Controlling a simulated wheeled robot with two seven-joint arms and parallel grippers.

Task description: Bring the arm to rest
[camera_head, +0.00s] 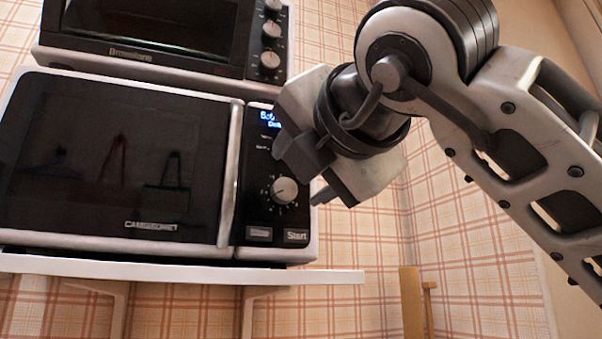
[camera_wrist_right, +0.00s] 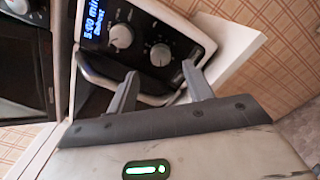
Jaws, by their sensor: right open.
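My right gripper (camera_head: 309,181) is in front of the right side of the microwave (camera_head: 100,160), near its control panel and dial (camera_head: 284,190). In the right wrist view its two fingers (camera_wrist_right: 162,92) are spread apart with nothing between them. The microwave's panel with a lit blue display (camera_wrist_right: 92,22) lies beyond the fingers, and the door handle (camera_wrist_right: 130,92) passes behind them. I cannot tell whether a finger touches the handle. The microwave door is shut in the head view. My left gripper is not in view.
The microwave stands on a white shelf (camera_head: 330,276) held by brackets. A toaster oven (camera_head: 150,40) with several knobs sits above it. A wooden object (camera_head: 411,300) stands below right of the shelf. Plaid wall (camera_head: 450,240) lies behind, with free room right of the microwave.

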